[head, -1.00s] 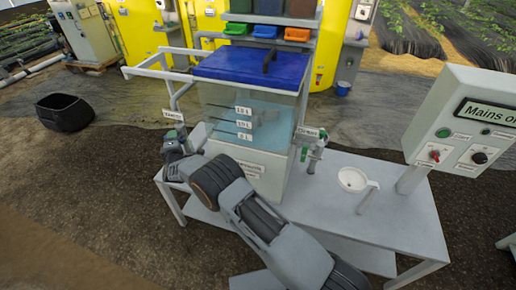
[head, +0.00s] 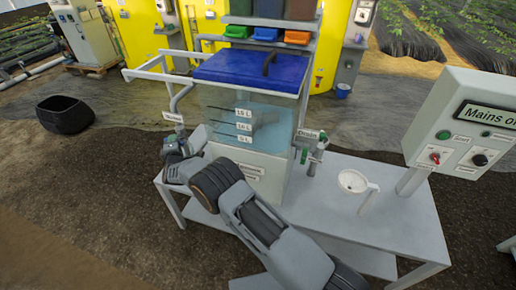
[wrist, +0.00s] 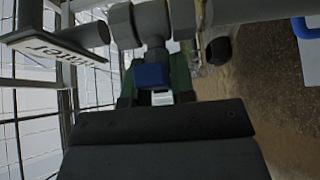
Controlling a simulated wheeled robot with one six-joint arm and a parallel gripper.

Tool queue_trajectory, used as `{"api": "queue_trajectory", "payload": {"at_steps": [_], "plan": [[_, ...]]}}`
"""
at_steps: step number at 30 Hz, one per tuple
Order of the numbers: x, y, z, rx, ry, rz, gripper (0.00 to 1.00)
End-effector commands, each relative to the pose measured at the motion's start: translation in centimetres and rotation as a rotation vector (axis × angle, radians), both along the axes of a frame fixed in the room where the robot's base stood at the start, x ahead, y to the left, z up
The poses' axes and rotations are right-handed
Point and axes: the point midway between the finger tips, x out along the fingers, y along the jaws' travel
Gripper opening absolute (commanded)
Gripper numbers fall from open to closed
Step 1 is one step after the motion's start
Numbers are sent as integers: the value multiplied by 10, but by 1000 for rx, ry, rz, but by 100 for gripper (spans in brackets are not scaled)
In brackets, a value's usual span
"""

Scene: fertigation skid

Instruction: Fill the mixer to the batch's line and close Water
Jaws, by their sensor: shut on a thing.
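The mixer tank (head: 268,168) is clear above, with a blue lid (head: 250,68) and marks for 15 L, 10 L and 5 L on its front. Pale blue water (head: 275,125) stands inside; its surface looks near the upper marks, but the exact line is hard to read. The Water valve is at the tank's left under its label (head: 173,117), which shows upside down in the wrist view (wrist: 55,47). My gripper (head: 178,146) is shut on the valve's blue handle (wrist: 152,75), between green fingertips (wrist: 155,92). The handle's angle is hard to tell.
The Drain valve (head: 310,150) is on the tank's right. A white cup (head: 353,182) stands on the bench (head: 390,220), with the mains panel (head: 465,125) further right. White rails (head: 150,72) overhang the tank's left. A black tub (head: 64,113) lies on the ground.

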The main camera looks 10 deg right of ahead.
Motion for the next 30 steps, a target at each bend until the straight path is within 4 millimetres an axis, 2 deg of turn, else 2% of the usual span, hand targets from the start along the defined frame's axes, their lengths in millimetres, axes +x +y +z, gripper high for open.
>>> {"api": "queue_trajectory", "payload": {"at_steps": [8,14,21,30], "plan": [[0,0,3,-18,11,0,3],[0,0,12,-208,123,1,3],[-1,1,7,-441,260,1,3],[0,0,0,-545,315,1,3]]}}
